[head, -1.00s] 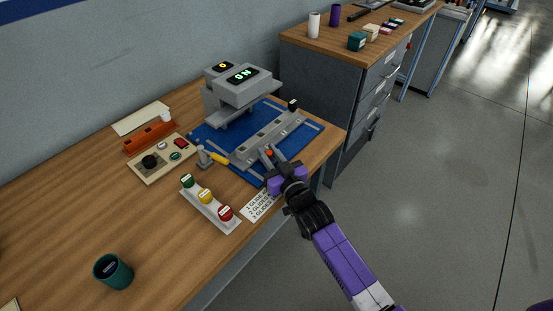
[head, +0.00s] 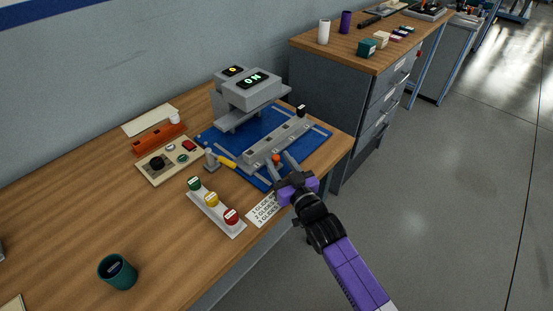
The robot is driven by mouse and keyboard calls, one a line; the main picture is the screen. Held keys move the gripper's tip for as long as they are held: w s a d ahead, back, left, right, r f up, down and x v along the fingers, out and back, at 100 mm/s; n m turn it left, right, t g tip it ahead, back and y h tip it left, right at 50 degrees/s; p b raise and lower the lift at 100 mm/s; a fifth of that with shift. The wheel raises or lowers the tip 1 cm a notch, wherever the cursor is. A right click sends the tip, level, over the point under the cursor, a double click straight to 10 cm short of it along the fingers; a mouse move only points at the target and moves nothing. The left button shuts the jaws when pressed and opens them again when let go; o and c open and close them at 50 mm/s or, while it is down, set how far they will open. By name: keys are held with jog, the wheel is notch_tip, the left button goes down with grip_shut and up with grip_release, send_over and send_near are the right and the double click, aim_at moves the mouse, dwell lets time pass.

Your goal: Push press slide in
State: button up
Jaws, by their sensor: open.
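The press (head: 250,92) is a grey machine with a lit ON display, standing on a blue base plate (head: 312,141) on the wooden bench. Its slide (head: 284,137) is a long grey bar lying across the plate in front of the press head. A small orange-red knob (head: 276,158) shows at the slide's near side. My gripper (head: 281,168) is open, with its fingers on either side of the knob; I cannot tell whether they touch it. A yellow-handled clamp (head: 226,161) stands left of the slide.
A control panel (head: 169,160) and an orange rack (head: 158,139) lie left of the press. A strip with green, yellow and red buttons (head: 214,211) and a printed card (head: 264,209) lie near the front edge. A teal cup (head: 118,272) stands nearer. A drawer cabinet (head: 350,99) is behind.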

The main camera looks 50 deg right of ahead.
jog(key=v, duration=0.5)
jog(key=shift+s+b, duration=0.25)
jog(key=shift+b, duration=0.05)
jog(key=shift+s+a, duration=0.1)
jog(key=shift+a, duration=0.05)
jog(key=shift+o, duration=0.3)
jog(key=shift+s, duration=0.1)
